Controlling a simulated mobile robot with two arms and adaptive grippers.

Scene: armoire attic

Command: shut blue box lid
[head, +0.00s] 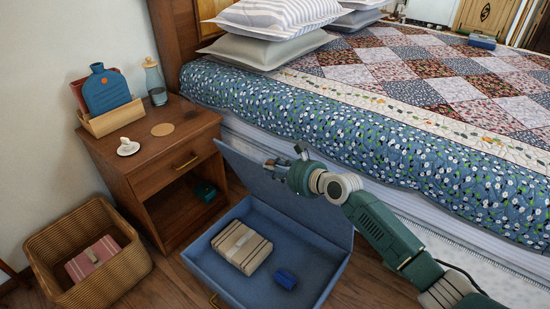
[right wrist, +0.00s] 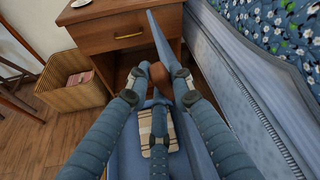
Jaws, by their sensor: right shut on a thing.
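The blue box (head: 290,248) stands on the floor beside the bed, open at the top. Its lid (head: 255,178) stands raised and tilted along the bed side; part of it also shows in the right wrist view (right wrist: 161,38). My right gripper (head: 290,170) is at the lid's upper edge and shut on the lid. In the right wrist view its fingers (right wrist: 158,78) come together over the lid, hiding part of it. My left gripper is not in view.
A wooden nightstand (head: 155,172) stands behind the box, with an open shelf below its drawer. A wicker basket (head: 92,262) holds a pink cloth at the left. The quilted bed (head: 420,150) borders the lid's side. Some bare floor lies between basket and box.

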